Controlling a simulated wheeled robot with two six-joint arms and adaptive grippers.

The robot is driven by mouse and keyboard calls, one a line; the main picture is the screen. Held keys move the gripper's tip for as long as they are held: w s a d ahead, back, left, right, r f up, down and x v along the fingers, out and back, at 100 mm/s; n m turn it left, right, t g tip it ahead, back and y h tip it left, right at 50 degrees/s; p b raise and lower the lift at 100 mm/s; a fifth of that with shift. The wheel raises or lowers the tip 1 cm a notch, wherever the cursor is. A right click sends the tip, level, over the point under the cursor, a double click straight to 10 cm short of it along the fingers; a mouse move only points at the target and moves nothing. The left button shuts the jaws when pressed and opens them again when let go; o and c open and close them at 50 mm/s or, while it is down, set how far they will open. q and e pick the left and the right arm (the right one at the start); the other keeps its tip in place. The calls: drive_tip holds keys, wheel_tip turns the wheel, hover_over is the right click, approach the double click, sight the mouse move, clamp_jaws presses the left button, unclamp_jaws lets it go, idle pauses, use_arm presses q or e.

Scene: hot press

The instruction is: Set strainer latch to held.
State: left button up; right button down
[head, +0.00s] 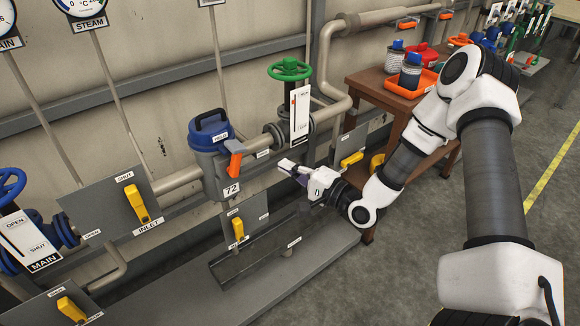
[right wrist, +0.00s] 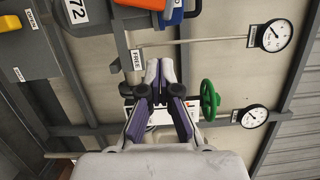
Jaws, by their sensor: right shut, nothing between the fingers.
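The strainer (head: 208,165) is a grey pot marked 72 with a blue lid (head: 208,128) in the pipe line. Its orange latch (head: 234,163) is on the pot's right side, with the handle hanging down. A HELD label (head: 221,137) is at the lid's edge, and a FREE label (right wrist: 137,59) shows in the right wrist view. The latch (right wrist: 145,4) and lid (right wrist: 176,14) are cut off at that view's top edge. My right gripper (head: 284,164) is right of the latch, apart from it, shut and empty. Its closed fingertips (right wrist: 159,66) are near the FREE label. My left gripper is not in view.
A green handwheel valve (head: 289,69) with a white plate stands right of the strainer. Yellow handles flank it at INLET (head: 137,203) and below (head: 238,229). A brown bench (head: 375,84) with an orange tray is at right. Grey floor is open in front.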

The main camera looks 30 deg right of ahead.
drive_tip(key=shift+s+d, duration=0.3)
